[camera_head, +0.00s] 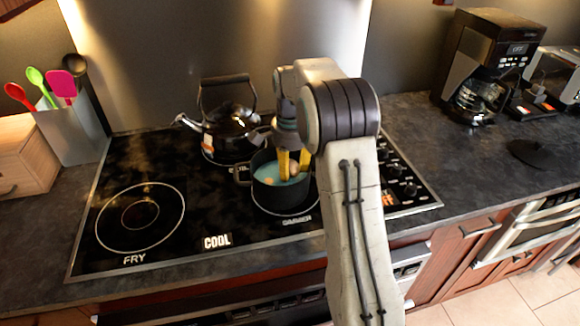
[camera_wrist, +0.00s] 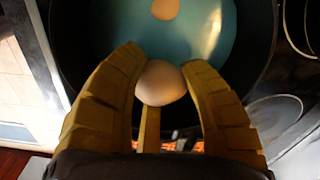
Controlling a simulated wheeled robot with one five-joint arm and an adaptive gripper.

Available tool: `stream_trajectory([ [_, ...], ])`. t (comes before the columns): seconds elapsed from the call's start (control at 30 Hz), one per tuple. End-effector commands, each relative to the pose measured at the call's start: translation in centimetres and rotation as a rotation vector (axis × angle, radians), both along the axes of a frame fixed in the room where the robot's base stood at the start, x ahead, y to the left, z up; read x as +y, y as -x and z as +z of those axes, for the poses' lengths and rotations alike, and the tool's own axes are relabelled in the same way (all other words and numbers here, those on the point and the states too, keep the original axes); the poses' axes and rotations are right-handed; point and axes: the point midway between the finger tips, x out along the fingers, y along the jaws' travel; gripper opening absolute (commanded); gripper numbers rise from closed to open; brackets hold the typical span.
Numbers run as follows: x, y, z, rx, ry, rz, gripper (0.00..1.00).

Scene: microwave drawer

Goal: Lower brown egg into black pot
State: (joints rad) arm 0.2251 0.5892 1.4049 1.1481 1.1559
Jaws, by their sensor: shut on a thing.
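The black pot (camera_head: 260,200) stands on the stove and holds blue-tinted water. My gripper (camera_head: 294,166) points down over the pot's right part, with its yellow fingers at the rim. In the wrist view my gripper (camera_wrist: 160,88) is shut on a pale brown egg (camera_wrist: 161,82), held between the fingertips. The water shows beyond the egg, and the pot's dark wall (camera_wrist: 256,58) curves around it. A second egg (camera_wrist: 165,8) lies in the water, apart from the held one. I cannot tell whether the held egg touches the water.
A black kettle (camera_head: 232,132) stands just behind the pot. The cooktop's front left, with a FRY ring (camera_head: 138,209), is clear. A utensil holder (camera_head: 75,130) is at the left. A coffee maker (camera_head: 488,65) and a black lid (camera_head: 537,153) are on the right counter.

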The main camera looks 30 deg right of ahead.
Motion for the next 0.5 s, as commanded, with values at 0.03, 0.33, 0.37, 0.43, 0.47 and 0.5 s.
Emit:
stream_trajectory([
  [0.03, -0.09, 0.10, -0.16, 0.004, -0.001, -0.002, 0.31],
  [0.33, -0.09, 0.08, -0.11, 0.003, 0.000, -0.002, 0.61],
  [0.37, -0.09, 0.08, -0.10, 0.002, -0.001, -0.002, 0.64],
  [0.43, -0.08, 0.06, -0.07, 0.002, -0.001, -0.002, 0.69],
  [0.47, -0.08, 0.06, -0.06, 0.002, -0.001, -0.002, 0.69],
  [0.5, -0.08, 0.05, -0.04, 0.001, -0.001, -0.002, 0.69],
])
